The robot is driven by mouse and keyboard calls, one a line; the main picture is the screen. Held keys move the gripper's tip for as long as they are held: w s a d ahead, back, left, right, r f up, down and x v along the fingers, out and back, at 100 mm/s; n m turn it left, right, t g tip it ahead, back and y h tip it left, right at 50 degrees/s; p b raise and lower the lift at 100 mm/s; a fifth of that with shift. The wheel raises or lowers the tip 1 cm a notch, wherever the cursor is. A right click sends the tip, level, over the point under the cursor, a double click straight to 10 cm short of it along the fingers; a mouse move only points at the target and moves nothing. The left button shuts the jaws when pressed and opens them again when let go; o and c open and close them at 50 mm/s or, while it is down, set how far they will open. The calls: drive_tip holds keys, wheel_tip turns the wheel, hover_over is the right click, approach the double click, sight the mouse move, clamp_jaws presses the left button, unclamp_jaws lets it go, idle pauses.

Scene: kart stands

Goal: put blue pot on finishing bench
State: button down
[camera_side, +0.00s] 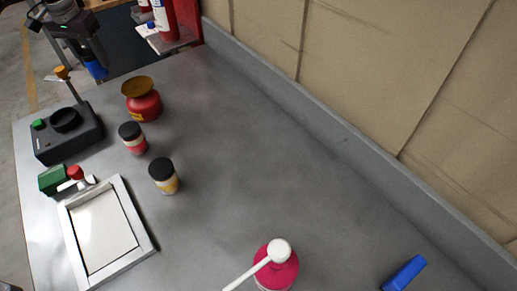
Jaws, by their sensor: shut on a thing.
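My gripper (90,53) is at the top left, shut on a small blue thing that looks like the blue pot (96,70). Only its lower part shows below the fingers. In the picture it lies just beyond the far edge of a grey metal worktop (240,150); its height is hard to tell. This worktop may be the finishing bench, but no label shows.
The worktop's middle is clear.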

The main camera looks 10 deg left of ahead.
drive_tip(key=shift+w+f, duration=0.1)
drive_tip(key=shift+f, duration=0.15)
wheel_tip(320, 180, down, 8)
drive_tip(key=shift+r, duration=0.1)
drive_tip(key=c, duration=0.7)
unclamp_jaws()
